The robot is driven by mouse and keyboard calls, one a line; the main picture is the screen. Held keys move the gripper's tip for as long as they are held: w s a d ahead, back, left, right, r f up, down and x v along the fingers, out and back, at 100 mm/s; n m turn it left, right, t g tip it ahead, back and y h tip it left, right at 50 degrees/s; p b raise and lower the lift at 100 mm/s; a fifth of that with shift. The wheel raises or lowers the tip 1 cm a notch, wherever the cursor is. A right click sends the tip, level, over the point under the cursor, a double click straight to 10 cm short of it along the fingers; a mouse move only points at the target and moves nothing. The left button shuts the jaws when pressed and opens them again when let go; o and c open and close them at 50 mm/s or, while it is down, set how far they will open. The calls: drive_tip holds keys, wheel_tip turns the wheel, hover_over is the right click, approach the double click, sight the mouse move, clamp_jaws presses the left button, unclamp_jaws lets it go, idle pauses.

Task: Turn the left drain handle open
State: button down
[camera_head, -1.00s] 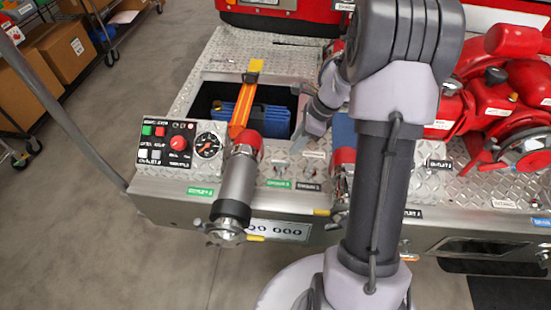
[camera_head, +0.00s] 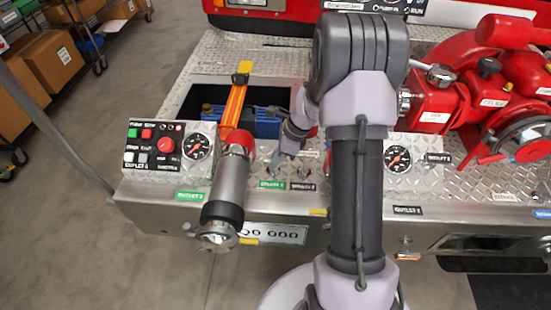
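Two small drain handles stand on the diamond-plate deck behind a green label and a dark label. The left drain handle (camera_head: 268,164) is above the green label (camera_head: 271,184); it is small and its exact angle is hard to tell. The right drain handle (camera_head: 300,171) is above the dark label (camera_head: 303,187). My gripper (camera_head: 277,158) points down and left, just above and right of the left handle. It looks close, but I cannot tell whether it touches. Its fingers are too small and partly hidden to show their opening. My arm covers the deck to the right.
A silver outlet pipe (camera_head: 228,188) with a red collar stands left of the handles. A control panel (camera_head: 164,146) is further left. Behind is a deck opening with a blue case (camera_head: 265,127) and an orange strap (camera_head: 235,104). A red pump (camera_head: 500,92) is at right.

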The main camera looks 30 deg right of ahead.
drive_tip(key=shift+n+p, duration=0.4)
drive_tip(key=n+g+p, duration=0.1)
drive_tip(key=n, duration=0.1)
drive_tip(key=n+p, duration=0.1)
drive_tip(key=p, duration=0.1)
drive_tip(key=shift+w+r+n+g+y, duration=0.1)
drive_tip(key=shift+r+n+g+y, duration=0.05)
drive_tip(key=shift+n+g+y, duration=0.25)
drive_tip(key=n+g+p, duration=0.1)
drive_tip(key=n+p, duration=0.1)
drive_tip(key=n, duration=0.1)
drive_tip(key=n+g+p, duration=0.1)
drive_tip(key=n+p, duration=0.1)
drive_tip(key=n, duration=0.1)
drive_tip(key=shift+w+g, duration=0.1)
drive_tip(key=shift+g, duration=0.2)
drive_tip(key=n+g+h+p, duration=0.1)
drive_tip(key=n, duration=0.3)
drive_tip(key=shift+w+a+p, duration=0.1)
drive_tip(key=shift+p, duration=0.2)
drive_tip(key=shift+f+n+g+h+p, duration=0.25)
drive_tip(key=shift+n+g+h+p, duration=0.2)
drive_tip(key=shift+n, duration=1.35)
drive_tip(key=c, duration=1.5)
unclamp_jaws()
